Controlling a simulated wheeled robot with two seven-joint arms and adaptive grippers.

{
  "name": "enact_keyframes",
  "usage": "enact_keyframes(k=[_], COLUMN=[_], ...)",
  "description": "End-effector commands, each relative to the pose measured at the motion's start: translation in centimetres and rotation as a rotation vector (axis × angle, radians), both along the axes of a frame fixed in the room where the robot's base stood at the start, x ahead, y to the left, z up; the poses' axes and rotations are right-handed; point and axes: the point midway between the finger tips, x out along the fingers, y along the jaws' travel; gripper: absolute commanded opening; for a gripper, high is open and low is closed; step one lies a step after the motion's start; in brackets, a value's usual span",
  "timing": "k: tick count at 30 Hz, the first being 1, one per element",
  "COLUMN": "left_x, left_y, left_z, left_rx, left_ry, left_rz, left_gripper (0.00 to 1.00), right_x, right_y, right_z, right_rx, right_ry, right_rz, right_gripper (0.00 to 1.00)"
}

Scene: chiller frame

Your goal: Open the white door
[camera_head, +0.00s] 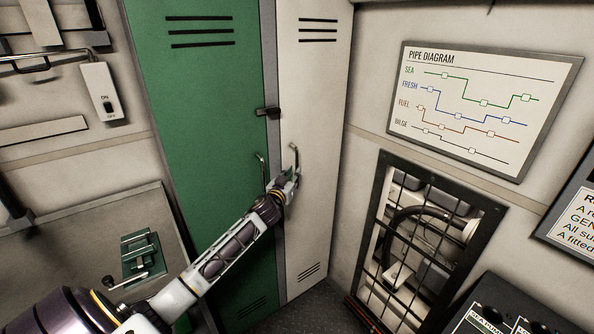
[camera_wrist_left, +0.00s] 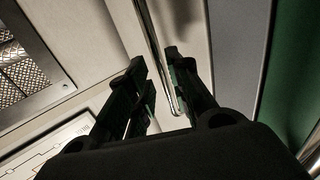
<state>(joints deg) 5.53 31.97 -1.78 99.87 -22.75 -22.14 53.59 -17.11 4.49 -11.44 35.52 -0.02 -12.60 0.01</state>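The white door (camera_head: 312,90) is a tall, narrow locker door with slots at top and bottom. It looks closed, right of the green door. Its upright metal handle (camera_head: 295,158) is near its left edge; the lower part is hidden by my gripper. My left gripper (camera_head: 288,178) is at this handle. In the left wrist view the handle bar (camera_wrist_left: 152,45) runs between the two fingers of the left gripper (camera_wrist_left: 157,60). The fingers are apart, with gaps beside the bar, so they do not look clamped on it. My right gripper is not in view.
The green door (camera_head: 200,100) has its own handle (camera_head: 262,170) close to my left gripper. A dark latch (camera_head: 267,112) sits between the doors. A barred opening (camera_head: 420,240) and a pipe diagram (camera_head: 480,105) are on the right wall. A control panel (camera_head: 500,312) stands lower right.

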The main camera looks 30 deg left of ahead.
Motion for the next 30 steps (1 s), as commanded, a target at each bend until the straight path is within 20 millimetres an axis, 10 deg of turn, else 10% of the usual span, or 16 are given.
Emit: enact_keyframes(k=[30], left_x=[4.4], left_y=[0.9], left_z=[0.0], left_rx=[0.0], left_ry=[0.0], left_rz=[0.0], left_gripper=[0.21], right_x=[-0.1], right_y=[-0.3], right_z=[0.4], right_rx=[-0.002], right_ry=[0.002], right_rz=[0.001], right_gripper=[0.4])
